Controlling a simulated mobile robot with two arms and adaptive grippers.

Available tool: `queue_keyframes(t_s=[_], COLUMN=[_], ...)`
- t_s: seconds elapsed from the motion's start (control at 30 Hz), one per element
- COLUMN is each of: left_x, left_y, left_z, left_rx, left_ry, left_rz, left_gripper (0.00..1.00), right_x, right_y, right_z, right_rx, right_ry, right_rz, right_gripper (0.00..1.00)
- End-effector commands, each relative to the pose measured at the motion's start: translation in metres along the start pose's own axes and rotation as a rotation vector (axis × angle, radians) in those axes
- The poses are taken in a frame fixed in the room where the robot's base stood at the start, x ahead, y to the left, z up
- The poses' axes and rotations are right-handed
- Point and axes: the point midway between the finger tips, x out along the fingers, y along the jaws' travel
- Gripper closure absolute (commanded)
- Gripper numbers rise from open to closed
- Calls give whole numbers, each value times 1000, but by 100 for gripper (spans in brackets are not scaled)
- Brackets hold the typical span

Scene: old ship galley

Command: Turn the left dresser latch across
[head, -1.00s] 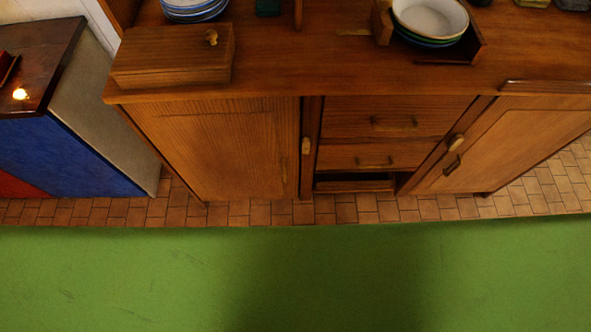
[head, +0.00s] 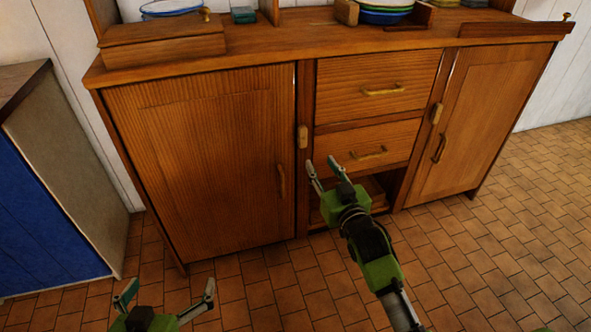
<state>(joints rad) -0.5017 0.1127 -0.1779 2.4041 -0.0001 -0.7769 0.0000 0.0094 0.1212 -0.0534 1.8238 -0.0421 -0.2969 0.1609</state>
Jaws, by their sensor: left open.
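The wooden dresser has a left door (head: 205,165) with a slim vertical handle (head: 282,181). The left latch (head: 302,136) is a small pale upright block on the post at this door's right edge. My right gripper (head: 321,165) is in front of the dresser, just below and right of the latch in the picture. Its fingers are apart with nothing between them, and I see no touch on the latch. My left gripper (head: 168,290) is at the bottom left, low in front of the left door, open and empty.
Two drawers (head: 380,90) sit right of the latch. A right latch (head: 436,113) stands upright beside the right door (head: 480,115). A wooden box (head: 165,45) and bowls (head: 385,12) stand on top. A blue-sided cabinet (head: 45,210) is at left. Tiled floor (head: 500,240) is clear at right.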

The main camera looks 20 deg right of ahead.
Motion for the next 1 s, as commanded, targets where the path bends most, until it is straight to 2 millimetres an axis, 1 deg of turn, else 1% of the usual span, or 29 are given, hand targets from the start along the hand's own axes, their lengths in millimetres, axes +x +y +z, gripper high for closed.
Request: queue_keyframes(t_s=[0.1, 0.17, 0.27, 0.37, 0.53, 0.67, 0.87, 1.0], left_x=[-5, -6, -6, -5, -8, -16, -36, -54], left_y=[0, 0, 2, 3, 8, 12, 17, 20], left_z=[-6, -10, -20, -35, -71, -98, -137, -160], left_rx=[0, 0, 0, 0, -1, -3, -7, -12], left_ry=[28, 41, 79, 149, 313, 445, 650, 792], left_rz=[0, 1, 3, 7, 17, 25, 37, 45], left_gripper=[0, 0, 0, 0, 0, 0, 0, 0], right_x=[0, 2, 8, 20, 45, 64, 92, 110], right_y=[1, 2, 1, 1, 1, 1, 1, 1], right_z=[-10, -13, -15, -15, -14, -14, -15, -16], right_rx=[1, 1, 2, 1, 1, 1, 1, 1], right_ry=[37, 42, 44, 43, 41, 41, 40, 41], right_rz=[2, 2, 2, 1, 2, 2, 1, 1], right_gripper=[67, 67, 67, 67, 67, 67, 67, 67])
